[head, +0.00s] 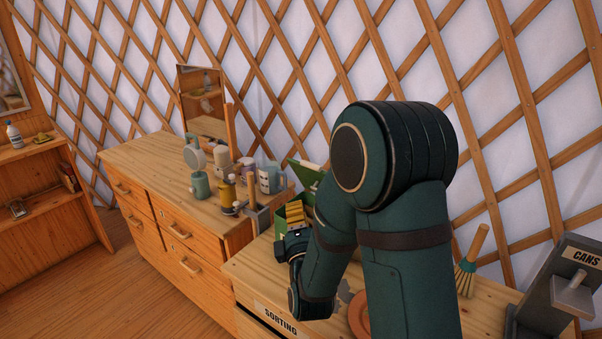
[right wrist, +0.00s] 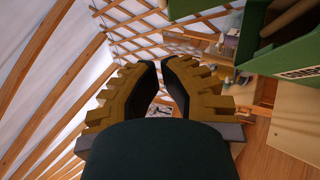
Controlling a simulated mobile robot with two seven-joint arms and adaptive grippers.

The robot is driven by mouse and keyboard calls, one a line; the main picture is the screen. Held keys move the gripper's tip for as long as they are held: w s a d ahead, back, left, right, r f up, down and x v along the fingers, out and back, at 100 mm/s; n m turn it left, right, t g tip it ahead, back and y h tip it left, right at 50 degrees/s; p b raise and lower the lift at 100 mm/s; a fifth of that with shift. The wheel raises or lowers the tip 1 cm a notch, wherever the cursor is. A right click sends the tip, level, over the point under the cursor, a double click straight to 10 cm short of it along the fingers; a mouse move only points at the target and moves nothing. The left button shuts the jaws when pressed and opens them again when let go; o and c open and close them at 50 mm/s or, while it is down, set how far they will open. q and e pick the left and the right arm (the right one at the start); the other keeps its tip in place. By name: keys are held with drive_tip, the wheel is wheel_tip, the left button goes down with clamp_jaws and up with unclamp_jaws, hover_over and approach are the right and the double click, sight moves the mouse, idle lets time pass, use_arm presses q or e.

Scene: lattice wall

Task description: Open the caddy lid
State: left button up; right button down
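A green box that looks like the caddy stands on the sorting counter, mostly hidden behind my right arm in the head view. A slanted green panel (head: 305,174) and a green side (head: 281,222) of it show; I cannot tell how far its lid is open. In the right wrist view a green box with a white label (right wrist: 293,52) is at the upper right, beside the fingers. My right gripper (head: 296,214) has yellow fingers close to the green box. Its fingertips (right wrist: 160,62) come together with nothing seen between them. My left gripper is not in view.
A wooden dresser (head: 152,165) with bottles, a mug (head: 271,178) and a mirror stands to the left. A brush (head: 471,262) and a grey "CANS" device (head: 562,290) are at the right. A reddish disc (head: 359,314) is partly hidden by my arm. The lattice wall rises behind.

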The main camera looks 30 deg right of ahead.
sight(306, 164)
drive_tip(key=x, duration=0.4)
drive_tip(key=d+x, duration=0.1)
drive_tip(key=x, duration=0.3)
drive_tip(key=s+d+x, duration=0.1)
drive_tip(key=x, duration=0.3)
drive_tip(key=shift+d+r+p, duration=0.25)
drive_tip(key=shift+r+p, duration=0.05)
drive_tip(key=shift+p, duration=0.1)
drive_tip(key=shift+w+d+r+m+g+p, duration=0.3)
drive_tip(key=shift+d+r+m+g+p, duration=0.3)
drive_tip(key=shift+d+r+p, duration=0.25)
drive_tip(key=d+p, duration=0.1)
drive_tip(key=w+d+r+m+g+p, duration=0.1)
drive_tip(key=d, duration=0.1)
drive_tip(key=d+r+m+g+p, duration=0.1)
drive_tip(key=shift+w+d+r+y+p, duration=0.15)
drive_tip(key=shift+w+d+y+p, duration=0.15)
drive_tip(key=shift+y, duration=0.1)
drive_tip(key=w+d+m+g+y, duration=0.1)
drive_tip(key=w+d+m, duration=0.1)
drive_tip(key=d, duration=0.4)
drive_tip(key=shift+w+g, duration=0.15)
drive_tip(key=shift+g, duration=0.15)
drive_tip(key=shift+r, duration=0.1)
